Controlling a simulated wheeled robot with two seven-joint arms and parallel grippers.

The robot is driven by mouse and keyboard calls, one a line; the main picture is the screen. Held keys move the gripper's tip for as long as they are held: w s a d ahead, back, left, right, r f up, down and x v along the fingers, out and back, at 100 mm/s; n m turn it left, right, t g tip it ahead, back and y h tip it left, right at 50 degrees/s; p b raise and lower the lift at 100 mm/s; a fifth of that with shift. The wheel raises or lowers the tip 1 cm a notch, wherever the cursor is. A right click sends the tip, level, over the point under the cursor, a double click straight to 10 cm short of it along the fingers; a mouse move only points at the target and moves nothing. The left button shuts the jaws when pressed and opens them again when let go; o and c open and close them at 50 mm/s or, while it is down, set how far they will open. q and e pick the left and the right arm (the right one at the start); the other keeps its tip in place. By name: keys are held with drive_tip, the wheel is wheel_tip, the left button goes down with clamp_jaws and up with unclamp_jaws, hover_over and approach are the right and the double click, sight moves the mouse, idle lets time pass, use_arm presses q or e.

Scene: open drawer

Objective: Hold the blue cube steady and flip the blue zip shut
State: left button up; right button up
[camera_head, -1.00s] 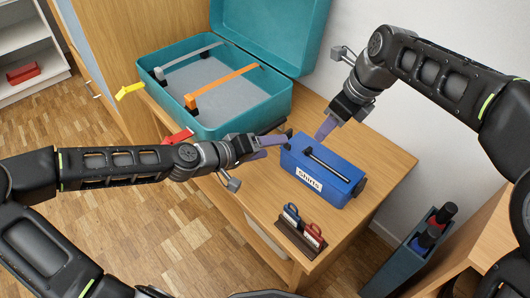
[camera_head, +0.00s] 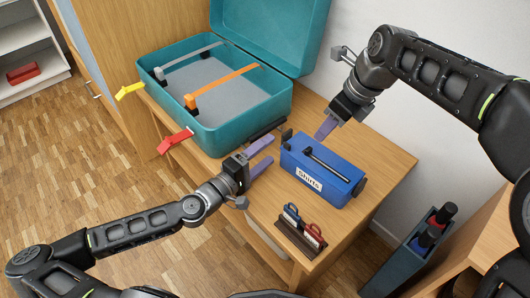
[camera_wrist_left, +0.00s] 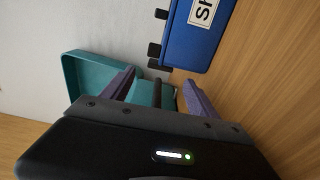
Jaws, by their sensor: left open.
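The blue cube (camera_head: 318,178), a box with a white "Shirts" label, sits on the wooden top. A dark bar (camera_head: 327,163) runs along its upper face, with a black tab (camera_head: 287,135) at its left end and a dark knob (camera_head: 360,186) at its right end. I cannot tell which part is the zip. My left gripper (camera_head: 271,151) is open and empty, just left of the cube and apart from it; the cube also shows in the left wrist view (camera_wrist_left: 195,45). My right gripper (camera_head: 325,130) points down behind the cube; its jaw gap is hidden.
An open teal suitcase (camera_head: 225,133) with grey and orange straps stands behind left. A dark handle (camera_head: 267,128) is on its near side. A brown holder (camera_head: 300,236) stands in front of the cube.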

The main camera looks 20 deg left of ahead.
sight(284, 138)
use_arm(q)
drive_tip(key=shift+w+d, duration=0.1)
drive_tip(key=x, duration=0.7)
drive_tip(key=shift+w+d, duration=0.15)
drive_tip(key=shift+w, duration=0.15)
drive_tip(key=shift+c, duration=0.3)
drive_tip(key=shift+f, duration=0.1)
clamp_jaws()
use_arm(e)
drive_tip(key=shift+c, duration=0.3)
